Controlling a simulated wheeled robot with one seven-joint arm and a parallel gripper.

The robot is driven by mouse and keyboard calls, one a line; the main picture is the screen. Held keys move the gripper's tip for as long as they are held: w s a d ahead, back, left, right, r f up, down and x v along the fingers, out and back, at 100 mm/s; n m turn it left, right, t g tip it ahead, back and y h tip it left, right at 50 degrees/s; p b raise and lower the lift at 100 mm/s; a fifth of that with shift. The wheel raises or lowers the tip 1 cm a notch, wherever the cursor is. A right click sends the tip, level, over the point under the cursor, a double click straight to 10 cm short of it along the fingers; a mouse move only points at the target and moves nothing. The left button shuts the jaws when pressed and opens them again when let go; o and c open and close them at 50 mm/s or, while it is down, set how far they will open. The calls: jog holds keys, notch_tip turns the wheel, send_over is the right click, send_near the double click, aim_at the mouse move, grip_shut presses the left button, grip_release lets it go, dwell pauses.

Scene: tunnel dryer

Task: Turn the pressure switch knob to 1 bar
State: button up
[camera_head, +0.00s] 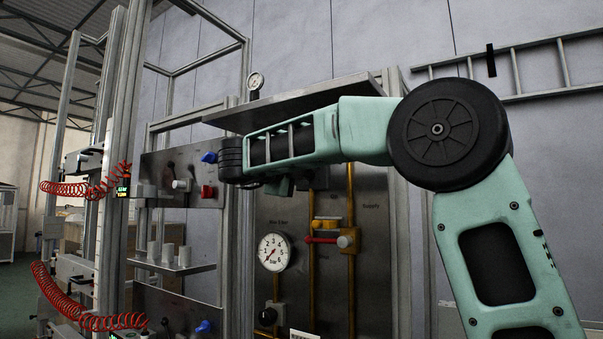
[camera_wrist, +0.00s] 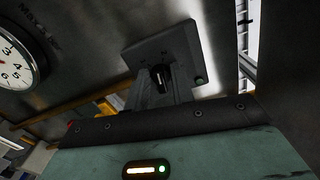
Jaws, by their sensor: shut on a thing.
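In the wrist view, a dark square switch box (camera_wrist: 180,45) stands on the panel with a black knob (camera_wrist: 160,77) in its lower part. My gripper (camera_wrist: 162,92) reaches to this box, its grey fingers on either side of the knob and shut on it. In the head view, my arm covers the knob and the fingertips. A round white pressure gauge (camera_head: 272,252) sits on the panel below my wrist. It also shows at the left edge of the wrist view (camera_wrist: 14,62).
Brown vertical pipes (camera_head: 311,270) run down the panel beside the gauge. A red-handled valve (camera_head: 322,240) sits to the gauge's right. A flat grey plate (camera_head: 300,100) overhangs the panel. Red coiled hoses (camera_head: 85,188) hang at left.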

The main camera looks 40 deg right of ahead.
jog(key=shift+f+n+p, duration=0.2)
jog(key=shift+n+p, duration=1.4)
jog(key=shift+n, duration=2.3)
jog(key=o, duration=0.7)
jog(key=shift+a, duration=0.1)
jog(key=b+v, duration=0.6)
jog(key=v, duration=1.1)
jog(key=shift+s+a, duration=0.1)
